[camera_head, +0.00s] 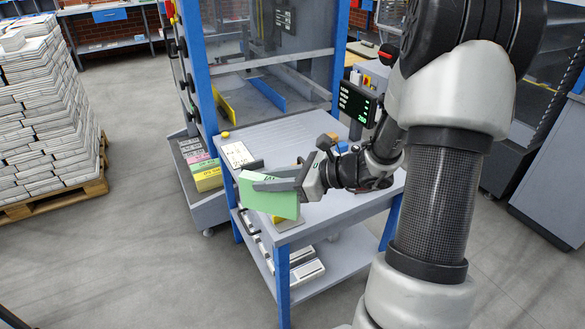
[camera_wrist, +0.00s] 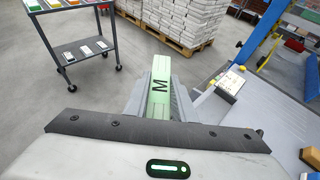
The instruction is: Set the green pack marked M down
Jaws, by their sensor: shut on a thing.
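The green pack (camera_head: 266,200) is held by my gripper (camera_head: 275,182) in the head view, over the left front corner of the grey-topped, blue-legged table (camera_head: 330,192). In the wrist view the green pack (camera_wrist: 160,90) shows a black M on its near face and lies between the two grey fingers (camera_wrist: 160,98). The fingers are shut on it. The head view does not clearly show whether the pack's underside touches anything. A yellow thing under the pack is partly hidden.
A paper sheet (camera_head: 238,155) lies at the table's back left. A cart (camera_head: 205,180) with pink, green and yellow packs stands left of the table. A screen (camera_head: 357,103) stands at the back right. Newspaper stacks (camera_head: 45,110) sit on a pallet far left.

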